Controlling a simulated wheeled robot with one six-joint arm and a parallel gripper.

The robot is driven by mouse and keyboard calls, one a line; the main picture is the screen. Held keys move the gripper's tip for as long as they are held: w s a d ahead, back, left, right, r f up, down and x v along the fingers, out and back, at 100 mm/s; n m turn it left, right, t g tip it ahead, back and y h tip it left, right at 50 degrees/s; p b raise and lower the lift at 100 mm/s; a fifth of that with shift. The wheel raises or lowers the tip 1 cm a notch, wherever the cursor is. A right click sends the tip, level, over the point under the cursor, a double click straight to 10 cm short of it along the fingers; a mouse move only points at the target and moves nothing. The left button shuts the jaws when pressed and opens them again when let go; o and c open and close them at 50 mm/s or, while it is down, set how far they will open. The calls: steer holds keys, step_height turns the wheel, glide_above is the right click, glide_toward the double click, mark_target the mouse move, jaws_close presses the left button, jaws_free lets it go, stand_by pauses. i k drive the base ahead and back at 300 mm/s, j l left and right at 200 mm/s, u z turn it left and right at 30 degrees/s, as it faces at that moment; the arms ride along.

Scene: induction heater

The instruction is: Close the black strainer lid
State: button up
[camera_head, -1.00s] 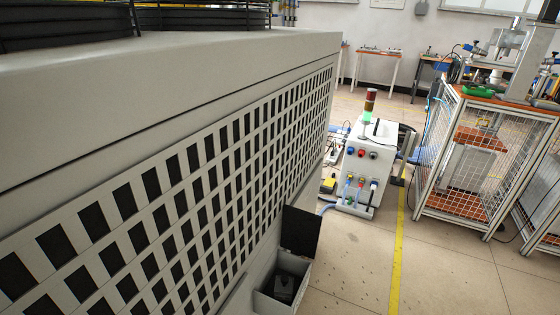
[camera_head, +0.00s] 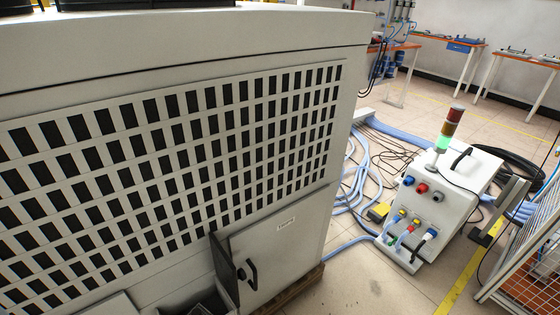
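The black strainer lid (camera_head: 223,268) stands open and upright, seen nearly edge-on at the bottom of the view. It rises from a grey box (camera_head: 168,308) at the lower front of the large grey machine. The box is cut off by the bottom edge of the picture, and its inside shows only in part and is dark. My gripper is not in view, and nothing of it shows near the lid.
The grey machine (camera_head: 345,120) with its perforated panel fills the left. A door with a black handle (camera_head: 250,272) is beside the lid. A white control box (camera_head: 455,195) with a lit signal tower stands at right. Blue hoses (camera_head: 365,180) and cables lie on the floor between.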

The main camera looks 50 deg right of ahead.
mark_target(226, 271)
steer(key=k+l, duration=0.15)
steer(key=l, duration=0.2)
steer(key=k+l, duration=0.2)
steer(key=l, duration=0.15)
steer(key=k+l, duration=0.15)
steer(key=l, duration=0.15)
steer(key=k+l, duration=0.2)
steer(key=l, duration=0.15)
